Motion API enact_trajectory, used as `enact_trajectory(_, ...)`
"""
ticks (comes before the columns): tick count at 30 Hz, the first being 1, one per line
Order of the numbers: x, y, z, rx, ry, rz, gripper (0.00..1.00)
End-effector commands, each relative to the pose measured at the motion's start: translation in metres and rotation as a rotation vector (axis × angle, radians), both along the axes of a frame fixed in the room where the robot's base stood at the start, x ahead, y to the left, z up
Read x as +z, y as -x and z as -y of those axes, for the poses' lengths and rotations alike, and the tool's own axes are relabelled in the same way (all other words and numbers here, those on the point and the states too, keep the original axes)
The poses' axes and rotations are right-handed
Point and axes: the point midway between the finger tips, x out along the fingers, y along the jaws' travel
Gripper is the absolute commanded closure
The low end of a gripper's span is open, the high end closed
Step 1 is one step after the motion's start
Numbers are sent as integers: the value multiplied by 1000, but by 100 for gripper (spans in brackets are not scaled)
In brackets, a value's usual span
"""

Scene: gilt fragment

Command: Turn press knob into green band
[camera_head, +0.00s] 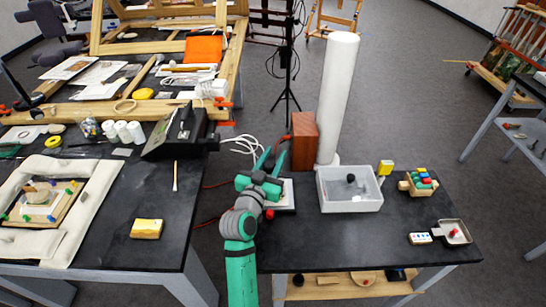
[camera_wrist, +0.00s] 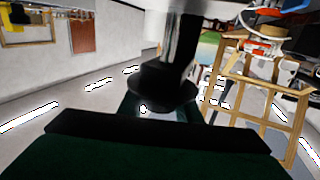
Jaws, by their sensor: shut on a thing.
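My gripper (camera_head: 269,160) is at the left end of the right-hand dark table, over a small device with a pale top and dark edge, apparently the press (camera_head: 287,195). My arm and gripper cover much of it. In the wrist view, a black round knob-like part (camera_wrist: 165,82) with a thick dark stem fills the centre, close against my gripper; I take it for the press knob. My gripper is shut on it, though the finger contact is dark and hard to make out. No green band or pointer can be seen in either view.
A brown wooden block (camera_head: 303,140) and a tall white roll (camera_head: 338,95) stand just behind. A left table (camera_head: 120,225) lies across a gap.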

Motion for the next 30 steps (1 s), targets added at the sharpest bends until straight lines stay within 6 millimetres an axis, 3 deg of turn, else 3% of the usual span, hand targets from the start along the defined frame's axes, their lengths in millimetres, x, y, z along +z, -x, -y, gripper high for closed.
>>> enact_trajectory(8,0,0,0,0,1,-1,92)
enact_trajectory(9,0,0,0,0,1,-1,60)
enact_trajectory(11,0,0,0,0,1,0,50)
enact_trajectory(22,0,5,-2,1,2,-1,50)
enact_trajectory(30,-1,45,-17,2,4,-1,50)
